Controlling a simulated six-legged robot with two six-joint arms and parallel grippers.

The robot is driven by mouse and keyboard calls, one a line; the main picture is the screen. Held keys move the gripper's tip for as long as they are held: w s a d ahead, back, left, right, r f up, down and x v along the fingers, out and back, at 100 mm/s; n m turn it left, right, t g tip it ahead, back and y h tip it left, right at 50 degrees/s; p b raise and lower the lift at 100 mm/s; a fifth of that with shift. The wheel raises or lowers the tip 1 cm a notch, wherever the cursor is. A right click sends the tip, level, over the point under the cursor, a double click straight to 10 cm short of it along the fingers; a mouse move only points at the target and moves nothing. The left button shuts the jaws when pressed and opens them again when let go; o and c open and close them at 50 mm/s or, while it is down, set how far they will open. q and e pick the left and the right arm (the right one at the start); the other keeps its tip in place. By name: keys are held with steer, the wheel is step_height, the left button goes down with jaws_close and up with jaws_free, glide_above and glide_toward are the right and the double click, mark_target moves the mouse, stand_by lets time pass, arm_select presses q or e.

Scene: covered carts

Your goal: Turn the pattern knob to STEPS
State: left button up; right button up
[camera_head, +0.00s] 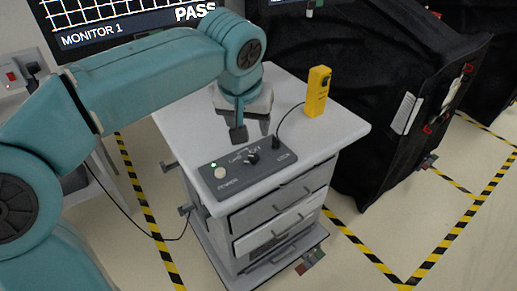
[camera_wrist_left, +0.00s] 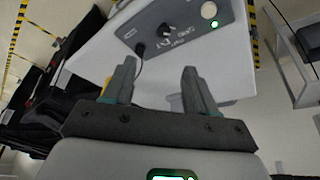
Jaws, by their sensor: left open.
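A grey control box (camera_head: 232,185) lies on the white cart top; it also shows at the top of the left wrist view (camera_wrist_left: 205,50). A black knob (camera_head: 252,158) stands near its middle, also seen in the left wrist view (camera_wrist_left: 165,29). Small lettering surrounds the knob; I cannot read which setting it points to. A pale round button (camera_head: 220,172) and a lit green light sit at the box's POWER end. My left gripper (camera_head: 251,130) is open and empty, above the cart top just behind the box, apart from the knob. My right gripper is in neither view.
A yellow handheld device (camera_head: 317,92) stands on the cart (camera_head: 338,125), with a cable running to a black plug (camera_head: 276,142) on the box. Drawers are below. A black covered cart (camera_head: 375,90) stands to the right, a monitor (camera_head: 110,20) behind.

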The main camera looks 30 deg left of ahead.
arm_select(q)
glide_toward(253, 157)
steer(key=x, duration=0.7)
steer(key=shift+f+b, duration=0.25)
steer(key=shift+b, duration=0.1)
steer(key=shift+w+f, duration=0.25)
steer(key=shift+s+a+r, duration=0.1)
steer(key=shift+s, duration=0.1)
steer(key=shift+w, duration=0.15)
steer(key=c, duration=1.1)
steer(key=shift+o, duration=0.2)
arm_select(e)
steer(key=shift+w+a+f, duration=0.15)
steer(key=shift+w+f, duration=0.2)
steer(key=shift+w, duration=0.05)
